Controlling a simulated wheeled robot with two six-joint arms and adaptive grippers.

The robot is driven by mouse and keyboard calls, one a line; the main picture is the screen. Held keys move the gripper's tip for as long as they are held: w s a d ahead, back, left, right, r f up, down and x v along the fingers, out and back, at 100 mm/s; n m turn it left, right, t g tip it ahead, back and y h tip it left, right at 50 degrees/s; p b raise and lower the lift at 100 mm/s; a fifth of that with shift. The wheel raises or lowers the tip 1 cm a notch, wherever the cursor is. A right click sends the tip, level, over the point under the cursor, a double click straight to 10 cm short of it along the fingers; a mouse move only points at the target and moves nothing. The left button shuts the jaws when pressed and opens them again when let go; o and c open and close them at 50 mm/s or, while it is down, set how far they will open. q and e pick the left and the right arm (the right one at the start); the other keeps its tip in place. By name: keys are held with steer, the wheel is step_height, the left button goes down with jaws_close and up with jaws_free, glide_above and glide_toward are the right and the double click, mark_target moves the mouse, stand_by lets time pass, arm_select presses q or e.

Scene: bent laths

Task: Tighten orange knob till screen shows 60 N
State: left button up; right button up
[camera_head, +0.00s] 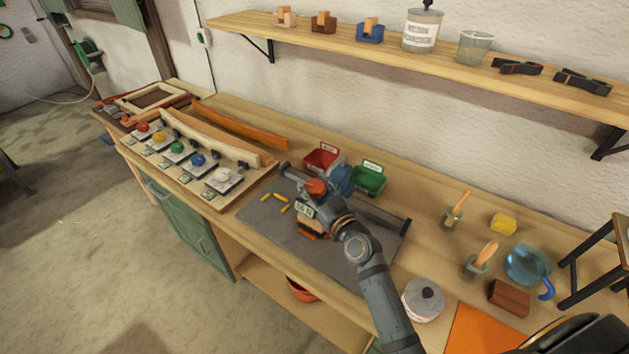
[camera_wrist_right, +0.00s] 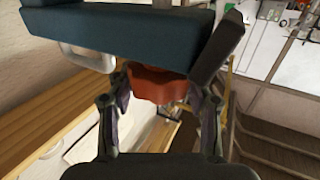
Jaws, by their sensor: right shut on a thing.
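The orange knob (camera_head: 316,187) shows beside a small screen (camera_head: 304,209) on the grey mat (camera_head: 262,222) in the head view; the screen's digits are too small to read surely. In the right wrist view the orange-red knob (camera_wrist_right: 152,86) sits between the two fingers, under a dark teal body (camera_wrist_right: 120,35). My right gripper (camera_wrist_right: 158,100) is shut on the knob, a finger on each side. In the head view my right arm reaches in from the lower right and partly hides the device. My left gripper is not in view.
A long dark bar (camera_head: 385,213) lies across the mat near red (camera_head: 322,158) and green bins (camera_head: 369,178). Small yellow pieces (camera_head: 281,199) lie on the mat. A board with several coloured knobs (camera_head: 177,148) stands left. Pots, a blue jug (camera_head: 527,264) and a stool stand right.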

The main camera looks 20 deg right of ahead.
steer(key=o, duration=1.2)
steer(key=s, duration=0.4)
steer(key=s+d, duration=0.1)
steer(key=s, duration=0.3)
steer(key=s+d, duration=0.1)
steer(key=s, duration=0.3)
steer(key=shift+d, duration=0.1)
steer(key=shift+f, duration=0.1)
